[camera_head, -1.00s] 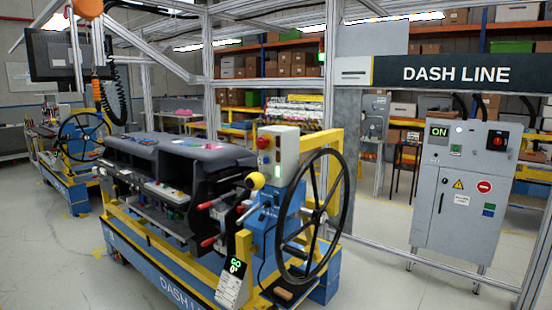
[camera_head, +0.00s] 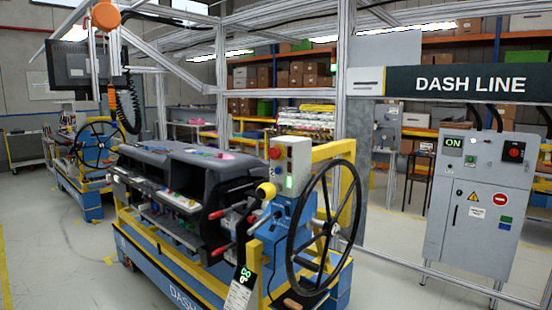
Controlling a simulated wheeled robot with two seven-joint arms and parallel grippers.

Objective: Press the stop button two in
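A red push button (camera_head: 275,153) sticks out from the left side of a pale control box (camera_head: 292,160) on the dashboard stand. The box also has a lit green button (camera_head: 289,182) low on its front. A second red control (camera_head: 514,151) sits on a dark plate at the upper right of the grey cabinet (camera_head: 477,205); I cannot tell whether it is a button or a rotary switch. No label shows which is stop button two. Neither of my grippers is in view.
A large black handwheel (camera_head: 326,228) stands right of the control box, and a yellow ball knob (camera_head: 265,190) juts out below it. The dashboard module (camera_head: 190,155) rests on a blue and yellow stand. Open floor (camera_head: 390,270) lies between stand and cabinet.

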